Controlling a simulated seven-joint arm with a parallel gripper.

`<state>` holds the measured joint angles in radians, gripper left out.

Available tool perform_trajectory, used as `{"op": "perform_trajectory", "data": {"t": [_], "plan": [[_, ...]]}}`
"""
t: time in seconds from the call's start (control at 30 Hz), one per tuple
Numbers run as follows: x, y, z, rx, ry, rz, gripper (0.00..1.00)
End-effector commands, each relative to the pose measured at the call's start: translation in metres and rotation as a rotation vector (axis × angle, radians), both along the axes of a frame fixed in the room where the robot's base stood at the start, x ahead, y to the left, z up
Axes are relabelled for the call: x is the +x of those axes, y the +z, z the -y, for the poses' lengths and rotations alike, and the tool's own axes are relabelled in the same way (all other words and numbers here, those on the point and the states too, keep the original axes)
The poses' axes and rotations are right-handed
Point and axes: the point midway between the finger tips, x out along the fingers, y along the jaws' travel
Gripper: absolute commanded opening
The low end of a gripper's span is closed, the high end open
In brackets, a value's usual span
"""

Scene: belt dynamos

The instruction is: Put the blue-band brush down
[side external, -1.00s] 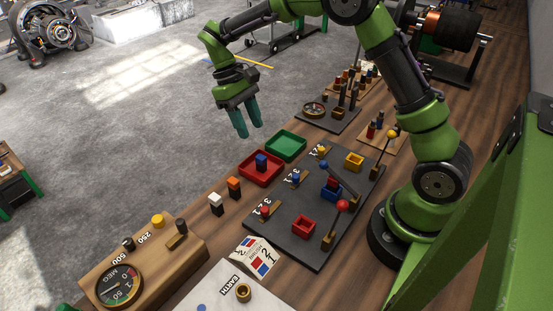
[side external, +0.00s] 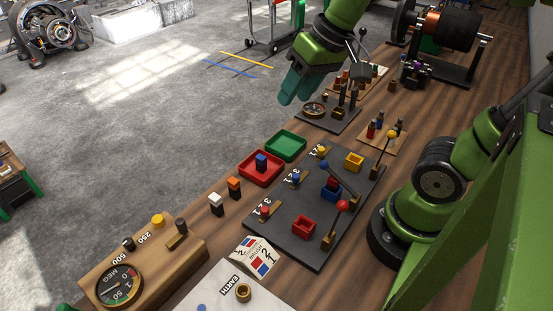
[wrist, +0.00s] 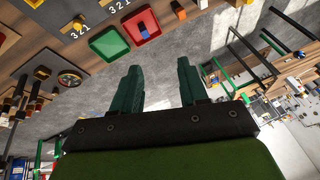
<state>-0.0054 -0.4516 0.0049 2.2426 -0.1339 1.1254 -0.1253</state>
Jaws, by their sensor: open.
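A small dark blue block, likely the blue-band brush (side external: 261,161), stands in the red tray (side external: 246,174). The red tray also shows at the top of the wrist view (wrist: 138,38), with the block inside it (wrist: 145,13). My gripper (side external: 291,92) is up in the air behind the trays, near the far small board. In the wrist view its two teal fingers are spread apart with nothing between them (wrist: 158,66), over grey floor. The red tray is well away from the fingers.
A green tray (side external: 287,143) stands beside the red one. A dark board (side external: 290,240) carries coloured holders and ball-topped levers. White and orange-topped blocks (side external: 234,187) stand left of it. A gauge box (side external: 150,262) is at front left. Open floor lies beyond the bench edge.

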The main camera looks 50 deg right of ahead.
Motion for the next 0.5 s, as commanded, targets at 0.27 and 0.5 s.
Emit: {"op": "perform_trajectory", "data": {"t": [0.27, 0.5], "plan": [[-0.037, -0.008, -0.002, 0.081, -0.102, 0.201, 0.43], [-0.039, -0.009, -0.002, 0.089, -0.112, 0.218, 0.43]]}}
